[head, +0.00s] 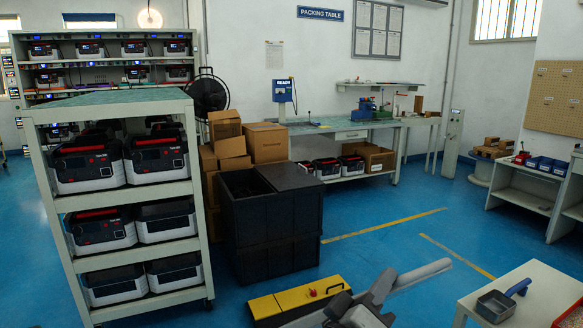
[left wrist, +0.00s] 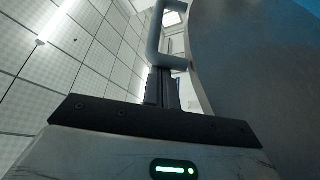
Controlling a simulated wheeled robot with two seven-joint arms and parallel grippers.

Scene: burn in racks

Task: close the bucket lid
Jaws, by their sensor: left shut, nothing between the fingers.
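My left gripper (head: 383,281) is low in the middle of the head view, its narrow dark fingers pointing up. In the left wrist view the fingers (left wrist: 162,88) are shut, empty and close to the lower end of a pale U-shaped handle (left wrist: 154,42). I cannot tell whether they touch it. The handle is on a large grey curved panel (left wrist: 235,70), apparently the bucket lid. A long grey slanted piece (head: 425,271) right of the fingers in the head view may be this lid seen edge-on. The bucket itself cannot be made out. My right gripper is not in view.
A yellow box (head: 290,299) with a red knob is left of my gripper. A black crate (head: 275,222) and a battery rack (head: 130,195) stand left.

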